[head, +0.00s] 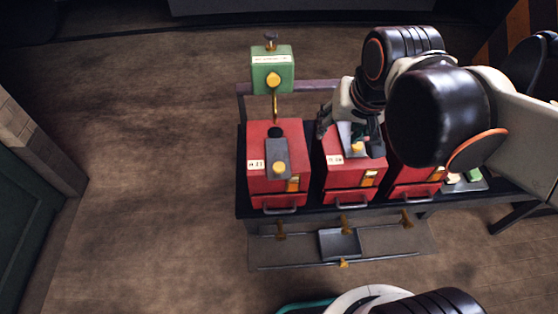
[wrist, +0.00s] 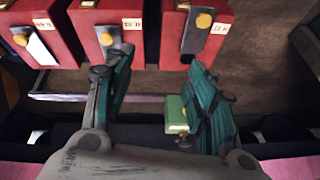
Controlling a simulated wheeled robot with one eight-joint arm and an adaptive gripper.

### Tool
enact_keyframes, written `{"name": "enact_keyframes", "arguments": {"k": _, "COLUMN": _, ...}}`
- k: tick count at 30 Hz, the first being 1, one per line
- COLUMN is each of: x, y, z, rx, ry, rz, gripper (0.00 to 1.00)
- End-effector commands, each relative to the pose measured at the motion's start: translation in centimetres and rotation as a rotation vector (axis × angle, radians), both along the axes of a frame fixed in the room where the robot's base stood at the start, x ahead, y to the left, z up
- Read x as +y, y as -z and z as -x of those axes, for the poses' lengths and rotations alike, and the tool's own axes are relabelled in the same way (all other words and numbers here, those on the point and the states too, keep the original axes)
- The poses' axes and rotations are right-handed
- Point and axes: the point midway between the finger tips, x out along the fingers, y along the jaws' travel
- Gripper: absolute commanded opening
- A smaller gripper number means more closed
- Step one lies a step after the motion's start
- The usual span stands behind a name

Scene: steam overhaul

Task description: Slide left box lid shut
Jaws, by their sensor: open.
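The left box (head: 262,181) is red with a pale label and stands at the left end of the row. Its grey lid (head: 276,150) lies on top with a brass knob (head: 278,167), and a dark round opening (head: 275,132) shows at the lid's far end. In the wrist view the left box (wrist: 228,38) is at upper right, with its lid (wrist: 195,35) and knob (wrist: 204,20). My gripper (head: 350,128) is over the back of the middle box, right of the left box. In the wrist view my gripper (wrist: 150,75) is open and empty, fingers apart.
The middle box (head: 345,178) and right box (head: 412,180) have similar lids; my arm partly covers them. A green block (head: 272,68) with a brass knob stands behind the left box on a rail (head: 315,86). The boxes stand on a dark bench (head: 300,220). Floor is clear at left.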

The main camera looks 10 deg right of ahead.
Motion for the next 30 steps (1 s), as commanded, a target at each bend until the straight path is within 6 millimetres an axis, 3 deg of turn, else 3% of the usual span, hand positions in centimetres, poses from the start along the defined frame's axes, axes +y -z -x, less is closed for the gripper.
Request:
{"name": "enact_keyframes", "arguments": {"k": 8, "x": 2.9, "y": 1.0, "z": -4.7, "rx": 0.166, "ry": 0.163, "rz": -0.066, "gripper": 0.51}}
{"name": "enact_keyframes", "arguments": {"k": 21, "x": 7.9, "y": 6.2, "z": -10.3, "rx": 0.398, "ry": 0.437, "rz": -0.082, "gripper": 0.51}}
{"name": "enact_keyframes", "arguments": {"k": 27, "x": 11.0, "y": 8.2, "z": -9.4, "rx": 0.423, "ry": 0.565, "rz": -0.099, "gripper": 0.51}}
{"name": "enact_keyframes", "arguments": {"k": 30, "x": 11.6, "y": 8.9, "z": -8.9, "rx": 0.426, "ry": 0.59, "rz": -0.101, "gripper": 0.51}}
